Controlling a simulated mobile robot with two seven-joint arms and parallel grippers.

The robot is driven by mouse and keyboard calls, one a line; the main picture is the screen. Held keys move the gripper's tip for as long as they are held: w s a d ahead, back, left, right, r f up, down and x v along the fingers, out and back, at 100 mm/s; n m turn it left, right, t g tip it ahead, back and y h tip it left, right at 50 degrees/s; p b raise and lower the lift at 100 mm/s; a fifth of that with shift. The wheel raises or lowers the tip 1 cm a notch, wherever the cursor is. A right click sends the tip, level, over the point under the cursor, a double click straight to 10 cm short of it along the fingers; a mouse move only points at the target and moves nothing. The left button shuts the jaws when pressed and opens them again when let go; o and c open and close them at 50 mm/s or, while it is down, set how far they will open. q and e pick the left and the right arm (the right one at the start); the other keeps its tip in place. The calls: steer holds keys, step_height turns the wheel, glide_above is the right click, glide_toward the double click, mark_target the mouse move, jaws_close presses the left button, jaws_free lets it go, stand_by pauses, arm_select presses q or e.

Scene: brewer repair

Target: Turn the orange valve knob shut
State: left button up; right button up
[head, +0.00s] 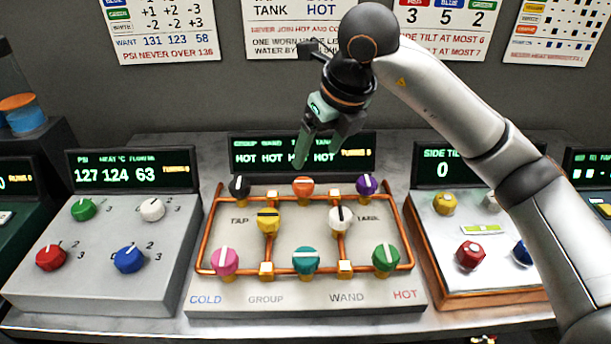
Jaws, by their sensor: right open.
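The orange valve knob (303,187) sits at the top middle of the central panel (210,296), on the copper pipe frame. It has a pale bar on its face that looks roughly level. My right gripper (301,160) hangs just above and behind the orange knob, its fingers pointing down, in front of the central display. It is open and holds nothing. It appears apart from the knob. My left gripper is not in the picture.
Black (239,187), purple (367,184), yellow (268,222) and white (341,219) knobs stand close around the orange one. Pink (225,262), teal (305,260) and green (386,257) knobs are nearer the front. The display (260,156) reads HOT several times. Other panels flank this one.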

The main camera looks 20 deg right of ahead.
mark_target(304, 183)
steer(key=x, duration=1)
steer(key=shift+w+a+f, duration=0.1)
steer(key=shift+a, duration=0.05)
jaws_close()
